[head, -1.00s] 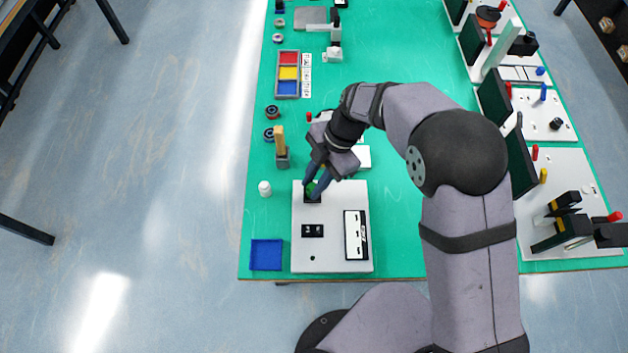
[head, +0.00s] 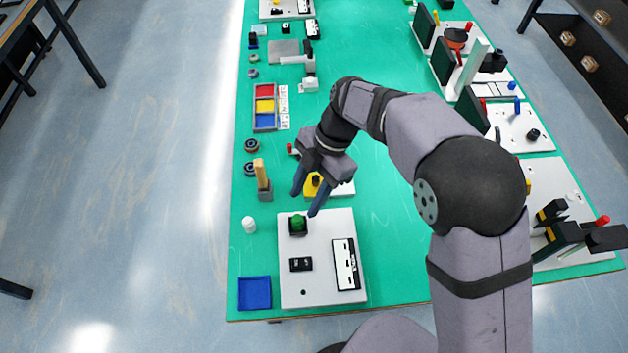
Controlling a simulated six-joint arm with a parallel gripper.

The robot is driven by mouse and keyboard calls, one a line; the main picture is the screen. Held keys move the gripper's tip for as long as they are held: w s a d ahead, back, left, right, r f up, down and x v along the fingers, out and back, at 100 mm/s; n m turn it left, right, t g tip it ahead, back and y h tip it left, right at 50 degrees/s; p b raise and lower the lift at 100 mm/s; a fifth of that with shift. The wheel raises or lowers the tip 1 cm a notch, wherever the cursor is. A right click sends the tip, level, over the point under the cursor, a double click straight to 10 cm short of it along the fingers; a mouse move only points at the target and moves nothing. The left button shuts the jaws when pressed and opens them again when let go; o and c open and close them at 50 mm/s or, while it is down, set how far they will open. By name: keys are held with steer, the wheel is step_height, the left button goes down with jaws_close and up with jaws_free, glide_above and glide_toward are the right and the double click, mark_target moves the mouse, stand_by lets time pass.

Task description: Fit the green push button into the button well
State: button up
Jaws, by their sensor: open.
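The green push button (head: 298,221) sits upright at the black square button well (head: 298,231) near the far left corner of the light grey panel (head: 320,288). I cannot tell from this view how deep it is seated. My gripper (head: 305,205) is open and empty, with its two dark blue fingers apart just beyond and above the button. The fingers do not appear to touch the button.
A black switch block (head: 301,264) and a white label plate (head: 346,264) are on the same panel. A blue tray (head: 255,293) and a white cylinder (head: 249,225) stand left of it. A wooden-handled tool in a holder (head: 263,180) is close left of my gripper.

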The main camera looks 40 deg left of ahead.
steer(key=shift+b+v, duration=0.55)
steer(key=shift+v, duration=2.2)
steer(key=w+d+f+m+t, duration=0.1)
steer(key=w+d+m, duration=0.4)
steer(key=d+m, duration=0.5)
steer(key=w+d+f+m+t, duration=0.15)
steer(key=w+d+m, duration=0.4)
steer(key=d, duration=0.75)
steer(key=s+d+f+m, duration=0.1)
steer(key=s+d+m, duration=0.2)
steer(key=d+m, duration=0.3)
steer(key=s+d+f+m+t, duration=0.1)
steer(key=s+d+m, duration=0.2)
steer(key=d+m, duration=0.3)
steer(key=s+d+f+m+h, duration=0.1)
steer(key=s+d+m, duration=0.2)
steer(key=d+m, duration=0.3)
steer(key=shift+d+f+t, duration=0.15)
steer(key=shift+d+t, duration=0.2)
